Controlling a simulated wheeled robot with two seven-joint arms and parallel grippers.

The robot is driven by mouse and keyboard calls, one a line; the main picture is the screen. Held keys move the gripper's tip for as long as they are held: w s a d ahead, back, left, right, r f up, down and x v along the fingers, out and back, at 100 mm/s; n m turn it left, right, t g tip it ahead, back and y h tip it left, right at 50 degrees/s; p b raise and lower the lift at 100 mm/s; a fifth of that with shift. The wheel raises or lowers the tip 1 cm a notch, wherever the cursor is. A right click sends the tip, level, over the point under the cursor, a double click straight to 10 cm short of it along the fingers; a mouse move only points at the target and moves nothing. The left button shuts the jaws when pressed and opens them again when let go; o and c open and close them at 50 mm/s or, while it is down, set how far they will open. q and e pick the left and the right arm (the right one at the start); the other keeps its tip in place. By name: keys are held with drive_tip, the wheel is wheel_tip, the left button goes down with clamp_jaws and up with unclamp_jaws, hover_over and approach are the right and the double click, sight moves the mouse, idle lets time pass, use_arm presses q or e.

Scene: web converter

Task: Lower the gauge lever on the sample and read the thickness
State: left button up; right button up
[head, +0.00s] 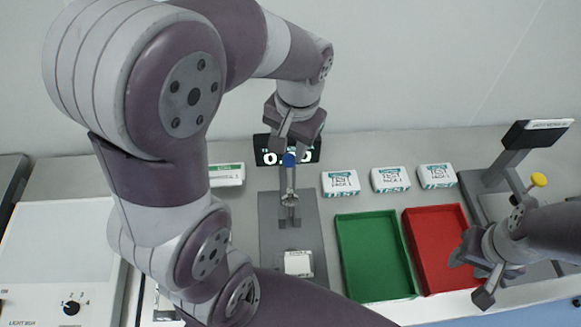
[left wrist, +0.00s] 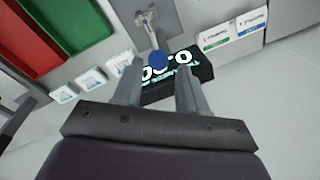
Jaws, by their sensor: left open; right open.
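The thickness gauge has a grey base plate (head: 270,240) and a post with a lever ending in a blue ball knob (head: 289,159). Its black display (head: 312,152) shows light digits starting with 0, partly hidden by the knob and gripper. A white square sample (head: 298,263) lies on the base plate below the lever. My left gripper (head: 292,142) is open just above the knob. In the left wrist view the knob (left wrist: 158,60) appears between the open fingertips; contact cannot be told. My right gripper (head: 469,277) is open and empty at the right.
A green tray (head: 376,296) and a red tray (head: 463,286) stand right of the gauge, with white labelled packs (head: 390,180) behind them. A stand with a yellow knob (head: 539,180) is at far right, near my right arm. A light box (head: 50,250) is at left.

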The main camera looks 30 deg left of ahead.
sight(291, 155)
use_arm(q)
drive_tip(key=f, duration=0.2)
drive_tip(key=w+f, duration=0.1)
drive_tip(key=f, duration=0.1)
drive_tip(key=w+f+p, duration=0.1)
drive_tip(key=f, duration=0.1)
drive_tip(key=shift+a, duration=0.3)
drive_tip(key=shift+s+d+f, duration=0.1)
drive_tip(key=shift+s+f, duration=0.45)
drive_tip(key=shift+s, duration=0.3)
drive_tip(key=shift+w+a+f, duration=0.2)
drive_tip(key=shift+w+a, duration=0.1)
drive_tip(key=shift+w, duration=0.15)
drive_tip(key=shift+c, duration=0.3)
drive_tip(key=shift+w, duration=0.2)
drive_tip(key=c, duration=0.6)
drive_tip(key=shift+d, duration=0.15)
clamp_jaws()
drive_tip(key=shift+s+r, duration=0.1)
use_arm(e)
drive_tip(key=shift+w+d+r, duration=0.1)
drive_tip(key=shift+w+r, duration=0.35)
drive_tip(key=shift+w, duration=0.2)
